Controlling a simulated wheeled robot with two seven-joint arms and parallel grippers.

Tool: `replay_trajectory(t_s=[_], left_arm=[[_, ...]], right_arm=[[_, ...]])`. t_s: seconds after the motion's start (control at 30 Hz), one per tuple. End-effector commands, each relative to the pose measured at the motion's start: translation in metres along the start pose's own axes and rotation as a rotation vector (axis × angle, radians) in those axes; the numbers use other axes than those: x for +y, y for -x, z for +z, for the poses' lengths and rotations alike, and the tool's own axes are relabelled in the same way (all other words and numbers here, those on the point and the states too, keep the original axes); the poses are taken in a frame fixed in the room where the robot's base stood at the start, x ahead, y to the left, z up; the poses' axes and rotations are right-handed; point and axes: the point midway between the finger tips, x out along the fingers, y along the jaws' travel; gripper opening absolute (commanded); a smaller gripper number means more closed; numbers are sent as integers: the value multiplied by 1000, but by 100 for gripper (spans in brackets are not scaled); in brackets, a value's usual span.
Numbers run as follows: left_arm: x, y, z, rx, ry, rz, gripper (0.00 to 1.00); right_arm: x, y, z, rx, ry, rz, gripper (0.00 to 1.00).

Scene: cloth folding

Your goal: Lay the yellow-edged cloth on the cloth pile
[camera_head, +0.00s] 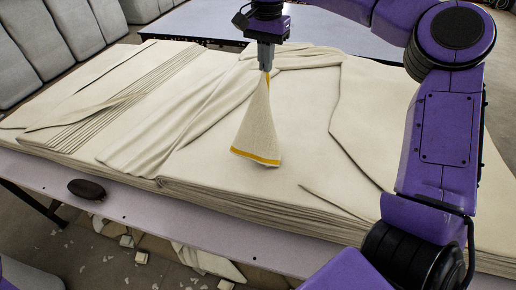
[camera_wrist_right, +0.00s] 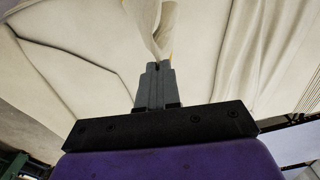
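The yellow-edged cloth (camera_head: 258,135) hangs from my right gripper (camera_head: 265,66), pinched at its top and widening downward. Its yellow edge is at the bottom. In the right wrist view, my right gripper (camera_wrist_right: 157,68) is shut on the cloth (camera_wrist_right: 160,20). The cloth pile (camera_head: 370,110) is a wide stack of cream sheets under the gripper. The cloth hangs in front of the pile's middle; I cannot tell whether its lower edge touches the pile. My left gripper is not in view.
The pile lies on a pale table (camera_head: 230,232), with a dark oval object (camera_head: 86,189) near its front edge. A blue-grey table (camera_head: 200,22) stands behind. Grey padded panels (camera_head: 30,50) stand at the back left. Scraps lie on the floor in front.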

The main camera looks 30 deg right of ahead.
Motion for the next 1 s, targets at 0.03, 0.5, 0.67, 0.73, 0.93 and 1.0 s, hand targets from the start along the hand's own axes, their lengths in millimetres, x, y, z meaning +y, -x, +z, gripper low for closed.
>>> replay_trajectory(t_s=[0.03,0.5,0.67,0.73,0.93,1.0], left_arm=[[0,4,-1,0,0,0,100],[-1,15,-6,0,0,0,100],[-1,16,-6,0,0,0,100],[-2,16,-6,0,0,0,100],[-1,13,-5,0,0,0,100],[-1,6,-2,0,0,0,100]], right_arm=[[-1,3,-13,0,-63,1,0],[-3,15,-109,3,-584,2,0],[-2,16,-120,1,-638,6,0],[-2,16,-124,2,-658,6,0],[-3,14,-130,0,-705,1,0],[-2,7,-128,-2,-703,3,0]])
